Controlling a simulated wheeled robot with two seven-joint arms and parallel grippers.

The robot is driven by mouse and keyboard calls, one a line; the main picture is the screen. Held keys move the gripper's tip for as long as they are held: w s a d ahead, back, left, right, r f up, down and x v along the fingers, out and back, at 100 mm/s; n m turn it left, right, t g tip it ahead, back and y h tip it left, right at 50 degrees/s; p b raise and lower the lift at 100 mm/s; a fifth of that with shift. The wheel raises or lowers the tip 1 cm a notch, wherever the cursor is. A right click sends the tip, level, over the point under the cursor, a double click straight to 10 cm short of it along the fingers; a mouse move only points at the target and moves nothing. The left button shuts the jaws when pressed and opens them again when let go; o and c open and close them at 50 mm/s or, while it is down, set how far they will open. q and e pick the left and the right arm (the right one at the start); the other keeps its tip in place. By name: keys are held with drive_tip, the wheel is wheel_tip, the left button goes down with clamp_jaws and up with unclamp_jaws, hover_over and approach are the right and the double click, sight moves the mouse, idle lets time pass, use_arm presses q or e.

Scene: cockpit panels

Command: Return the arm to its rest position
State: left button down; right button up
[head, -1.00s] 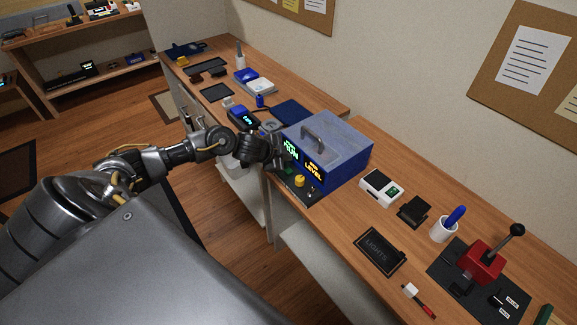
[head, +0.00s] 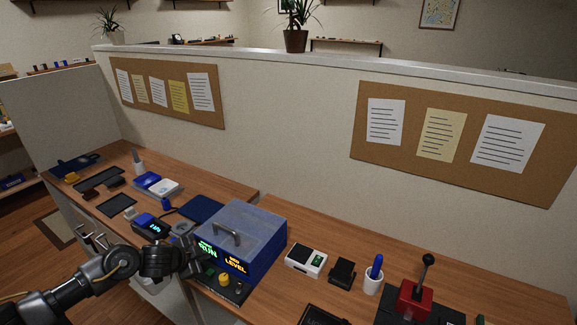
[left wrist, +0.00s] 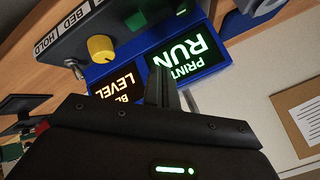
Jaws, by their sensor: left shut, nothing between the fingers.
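My left arm comes in from the lower left in the head view. Its gripper (head: 191,264) is shut and empty, just left of the blue box's front face. The blue box (head: 262,252) has a grey lid with a handle and lit "RUN" and "LEVEL" displays. In the left wrist view the shut fingers (left wrist: 160,82) show in front of the lit "PRINT RUN" display (left wrist: 182,58). Whether they touch the box I cannot tell. A yellow knob (head: 224,279) sits on the dark panel in front of the box. My right gripper is not in view.
A small blue device with a lit display (head: 152,227) stands left of the gripper. To the right are a white device (head: 305,261), a cup with a blue item (head: 373,280) and a red lever unit (head: 415,300). A partition wall (head: 290,130) with corkboards stands behind the desk.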

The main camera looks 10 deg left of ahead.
use_arm(q)
drive_tip(key=shift+n, duration=0.4)
drive_tip(key=s+d+f, duration=0.1)
drive_tip(key=d, duration=0.2)
drive_tip(key=s+d+f, duration=0.1)
drive_tip(key=s+d, duration=0.1)
drive_tip(key=s+d+f, duration=0.1)
drive_tip(key=s+d, duration=0.1)
drive_tip(key=d, duration=0.1)
drive_tip(key=shift+d+f, duration=0.25)
drive_tip(key=shift+d, duration=0.05)
drive_tip(key=s+d+n+g+y, duration=0.1)
drive_tip(key=s+d+n+g, duration=0.25)
drive_tip(key=s, duration=1.05)
drive_tip(key=s+d+n+g+y, duration=0.1)
drive_tip(key=s+d+n+g, duration=0.3)
drive_tip(key=s, duration=1)
drive_tip(key=s+a+f+b, duration=0.1)
drive_tip(key=s+f+b, duration=0.2)
drive_tip(key=f, duration=3)
drive_tip(key=s+a+f+b, duration=0.1)
drive_tip(key=s+a+f, duration=0.2)
drive_tip(key=s+f, duration=1.1)
drive_tip(key=shift+s, duration=0.6)
